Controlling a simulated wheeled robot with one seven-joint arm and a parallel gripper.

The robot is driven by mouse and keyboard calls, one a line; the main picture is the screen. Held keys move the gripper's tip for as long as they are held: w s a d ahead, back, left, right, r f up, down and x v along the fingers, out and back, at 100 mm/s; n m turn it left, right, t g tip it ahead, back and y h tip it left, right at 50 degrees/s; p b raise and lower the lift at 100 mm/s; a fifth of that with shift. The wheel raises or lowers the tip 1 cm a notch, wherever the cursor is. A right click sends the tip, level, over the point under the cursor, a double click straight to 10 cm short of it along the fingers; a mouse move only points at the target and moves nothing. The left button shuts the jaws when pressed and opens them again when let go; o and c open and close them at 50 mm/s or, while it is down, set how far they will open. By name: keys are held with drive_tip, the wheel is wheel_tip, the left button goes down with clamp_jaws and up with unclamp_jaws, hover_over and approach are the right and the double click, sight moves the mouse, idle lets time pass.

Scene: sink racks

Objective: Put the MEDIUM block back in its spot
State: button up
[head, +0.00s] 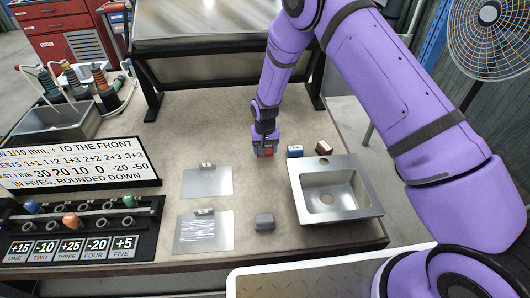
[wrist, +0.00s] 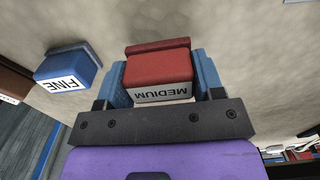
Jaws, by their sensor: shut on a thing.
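The MEDIUM block (wrist: 158,68) is red with a white label and sits between the blue fingers of my gripper (wrist: 160,80) in the wrist view. In the head view my gripper (head: 265,146) points down near the back middle of the bench, with the red block (head: 266,152) at its tip. The gripper is shut on it. I cannot tell whether the block touches the bench. A blue block labelled FINE (wrist: 68,70) stands beside it; it also shows just right of my gripper in the head view (head: 295,151).
A brown-and-white block (head: 324,147) is right of the blue one. A steel sink (head: 362,176) is in front of them. A grey block (head: 265,221) and two metal plates (head: 207,183) (head: 190,243) lie to the left. A sign (head: 70,164) and knob rack (head: 146,230) fill the left.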

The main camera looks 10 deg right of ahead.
drive_tip(key=shift+f, duration=1.15)
drive_tip(key=shift+f, duration=0.1)
drive_tip(key=o, duration=0.9)
